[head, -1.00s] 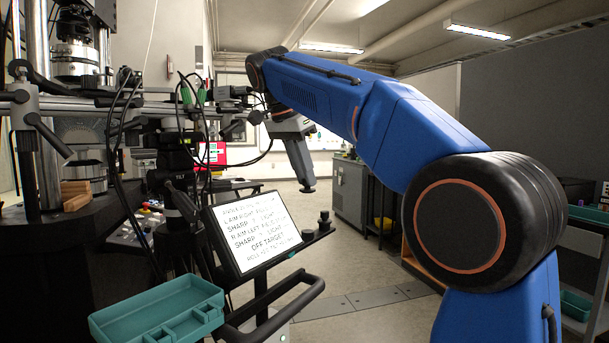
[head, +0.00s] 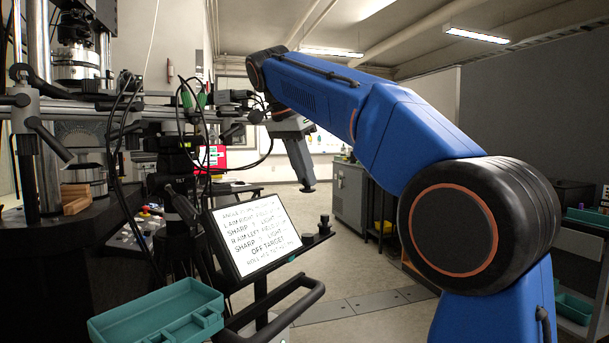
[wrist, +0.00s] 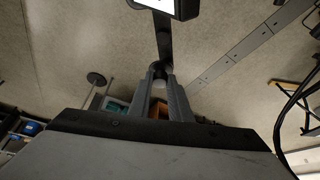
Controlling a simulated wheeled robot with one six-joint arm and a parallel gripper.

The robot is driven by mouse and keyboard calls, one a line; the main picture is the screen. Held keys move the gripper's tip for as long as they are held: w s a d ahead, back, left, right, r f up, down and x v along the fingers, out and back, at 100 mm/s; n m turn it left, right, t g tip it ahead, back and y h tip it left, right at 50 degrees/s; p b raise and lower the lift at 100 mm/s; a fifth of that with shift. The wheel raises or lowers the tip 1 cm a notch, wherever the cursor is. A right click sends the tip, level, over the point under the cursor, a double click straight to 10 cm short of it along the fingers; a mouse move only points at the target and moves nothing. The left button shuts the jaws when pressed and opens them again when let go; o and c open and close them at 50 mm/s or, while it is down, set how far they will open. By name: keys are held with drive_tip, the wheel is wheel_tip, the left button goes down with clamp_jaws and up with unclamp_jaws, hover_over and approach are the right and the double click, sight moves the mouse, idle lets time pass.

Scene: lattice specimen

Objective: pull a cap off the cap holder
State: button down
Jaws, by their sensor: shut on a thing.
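My gripper (head: 307,187) hangs below the grey wrist, pointing down, in the middle of the head view. In the wrist view its two grey fingers (wrist: 160,92) are closed together on a small dark cap (wrist: 157,70) at their tips, partly hidden by the fingers. The cap holder (head: 290,254) is a narrow dark ledge along the lower right of the screen. Dark caps (head: 324,222) stand upright at its right end. In the head view a gap shows between my gripper's lower end and these caps; the depth between them is hard to tell.
A lit text screen (head: 261,230) stands beside the holder, with a black handle rail (head: 275,312) below. A teal tray (head: 155,312) is at lower left. Dark test equipment with cables (head: 85,170) fills the left. Open floor (head: 370,275) lies right of the holder.

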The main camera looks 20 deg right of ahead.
drive_tip(key=shift+r, duration=1.8)
